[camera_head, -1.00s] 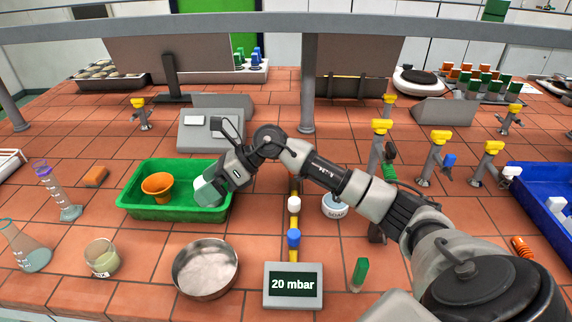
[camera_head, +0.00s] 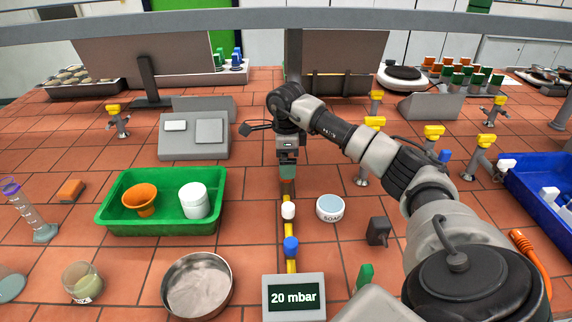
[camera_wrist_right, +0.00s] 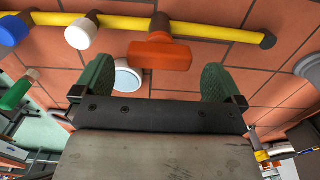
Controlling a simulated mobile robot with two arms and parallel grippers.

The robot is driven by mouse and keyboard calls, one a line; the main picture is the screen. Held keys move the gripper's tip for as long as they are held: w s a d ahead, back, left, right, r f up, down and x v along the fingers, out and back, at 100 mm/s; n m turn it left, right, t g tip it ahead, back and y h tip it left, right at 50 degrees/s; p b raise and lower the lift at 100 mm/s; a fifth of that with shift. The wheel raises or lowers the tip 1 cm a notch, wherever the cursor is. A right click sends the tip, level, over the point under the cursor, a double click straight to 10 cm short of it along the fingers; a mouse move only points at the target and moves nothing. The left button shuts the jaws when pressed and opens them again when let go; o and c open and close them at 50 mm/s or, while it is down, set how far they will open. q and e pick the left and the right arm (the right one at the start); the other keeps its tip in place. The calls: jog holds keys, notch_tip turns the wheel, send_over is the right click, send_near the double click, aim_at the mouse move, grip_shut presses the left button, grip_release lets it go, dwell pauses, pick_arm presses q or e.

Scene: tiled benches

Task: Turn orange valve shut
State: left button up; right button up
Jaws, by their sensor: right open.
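The orange valve (camera_wrist_right: 161,54) shows in the right wrist view on a brown stem at the yellow pipe (camera_wrist_right: 215,32). Its handle lies roughly along the pipe. My right gripper (camera_wrist_right: 158,64) is open, with its green fingers on either side of the orange handle and a gap on both sides. In the head view my right gripper (camera_head: 287,173) points down over the far part of the pipe and hides the orange valve. The white valve (camera_head: 288,210) and blue valve (camera_head: 291,247) sit nearer on the same pipe. My left gripper is not in view.
A pressure display (camera_head: 294,297) reads 20 mbar at the pipe's near end. A soap tub (camera_head: 330,208) and black box (camera_head: 378,231) stand right.

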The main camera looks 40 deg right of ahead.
jog(key=shift+f, duration=1.45)
jog(key=shift+c, duration=0.5)
jog(key=c, duration=0.8)
